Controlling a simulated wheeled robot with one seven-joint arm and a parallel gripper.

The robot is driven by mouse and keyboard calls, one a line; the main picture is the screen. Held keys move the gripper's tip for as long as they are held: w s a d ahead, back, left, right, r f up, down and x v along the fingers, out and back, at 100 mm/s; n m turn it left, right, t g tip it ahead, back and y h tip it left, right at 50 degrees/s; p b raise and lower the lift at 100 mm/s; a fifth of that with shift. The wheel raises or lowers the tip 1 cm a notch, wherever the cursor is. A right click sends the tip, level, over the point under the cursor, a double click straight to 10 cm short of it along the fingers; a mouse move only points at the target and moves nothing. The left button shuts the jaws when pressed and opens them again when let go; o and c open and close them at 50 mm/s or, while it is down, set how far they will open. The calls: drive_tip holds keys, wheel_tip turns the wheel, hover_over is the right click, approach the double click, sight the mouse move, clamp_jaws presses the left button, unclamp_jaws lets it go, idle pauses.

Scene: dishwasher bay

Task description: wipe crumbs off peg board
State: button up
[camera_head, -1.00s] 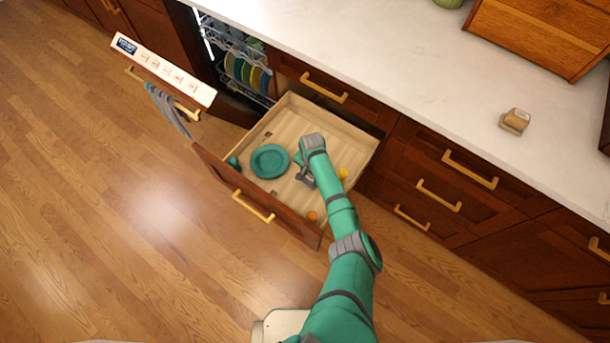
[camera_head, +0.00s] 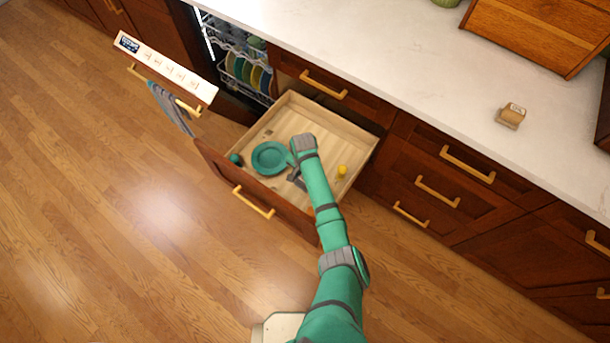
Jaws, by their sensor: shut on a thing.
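The peg board (camera_head: 296,118) is the pale wooden floor of the pulled-out drawer. A teal plate (camera_head: 270,158) lies on its left part, and a small dark teal thing (camera_head: 236,159) sits by the drawer's front left. A yellow thing (camera_head: 342,171) stands toward the right. My gripper (camera_head: 297,180) is low over the board, just right of the plate. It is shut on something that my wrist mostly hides. Crumbs are too small to make out clearly; a tiny dark mark (camera_head: 269,133) shows near the board's left side.
The drawer front (camera_head: 262,194) and side walls enclose the board. An open dishwasher (camera_head: 245,65) with dishes stands to the left, its door (camera_head: 165,70) with a towel (camera_head: 171,108) jutting out. The white counter (camera_head: 420,60) behind holds a small brown block (camera_head: 511,115) and a wooden box (camera_head: 535,35).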

drive_tip(key=shift+r, duration=2.25)
